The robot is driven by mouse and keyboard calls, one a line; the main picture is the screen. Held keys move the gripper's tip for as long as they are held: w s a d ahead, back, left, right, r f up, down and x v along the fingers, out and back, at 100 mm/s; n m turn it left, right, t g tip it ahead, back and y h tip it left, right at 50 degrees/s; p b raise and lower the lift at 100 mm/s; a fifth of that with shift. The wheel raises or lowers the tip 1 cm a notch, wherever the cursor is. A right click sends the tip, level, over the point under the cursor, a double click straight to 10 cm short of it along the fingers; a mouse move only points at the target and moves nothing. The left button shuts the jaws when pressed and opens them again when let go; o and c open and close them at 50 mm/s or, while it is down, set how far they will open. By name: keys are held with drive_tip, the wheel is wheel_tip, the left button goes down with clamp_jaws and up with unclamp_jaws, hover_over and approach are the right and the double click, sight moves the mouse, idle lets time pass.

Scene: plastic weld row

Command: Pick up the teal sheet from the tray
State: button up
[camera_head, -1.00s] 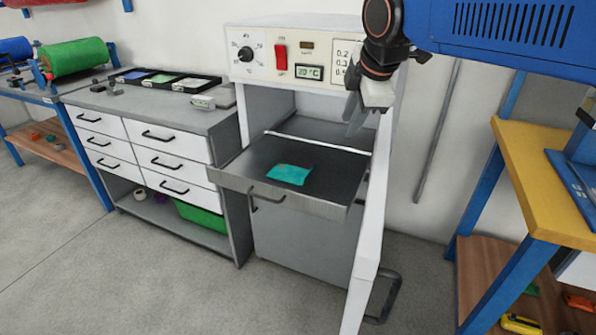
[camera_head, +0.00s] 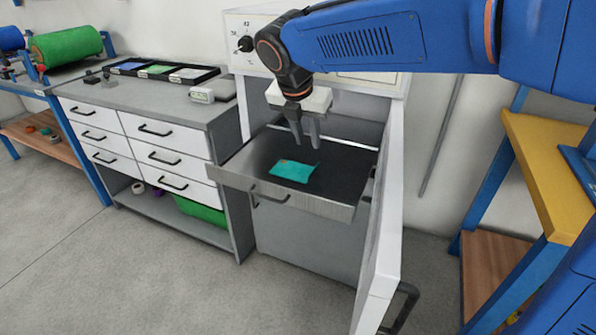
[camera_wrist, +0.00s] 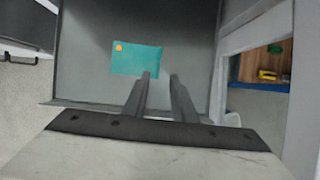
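The teal sheet (camera_head: 294,171) lies flat on the dark pulled-out tray (camera_head: 345,168) of the white oven-like machine. In the wrist view the teal sheet (camera_wrist: 136,58) has an orange dot near one corner, and bare tray (camera_wrist: 185,30) shows around it. My gripper (camera_head: 307,146) points down above the tray, just behind and right of the sheet in the head view. Its two fingers are apart with a gap between them and hold nothing. In the wrist view the fingertips (camera_wrist: 162,76) show at the sheet's lower right; the exact height above it is hard to tell.
The machine's open white door (camera_head: 383,240) stands right of the tray. A grey drawer bench (camera_head: 150,110) stands left, with a black tray of samples (camera_head: 165,72) on top. A yellow-topped table (camera_head: 545,165) is at right. The floor in front is clear.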

sight(314, 169)
drive_tip(key=x, duration=1.2)
drive_tip(key=shift+f, duration=0.3)
clamp_jaws()
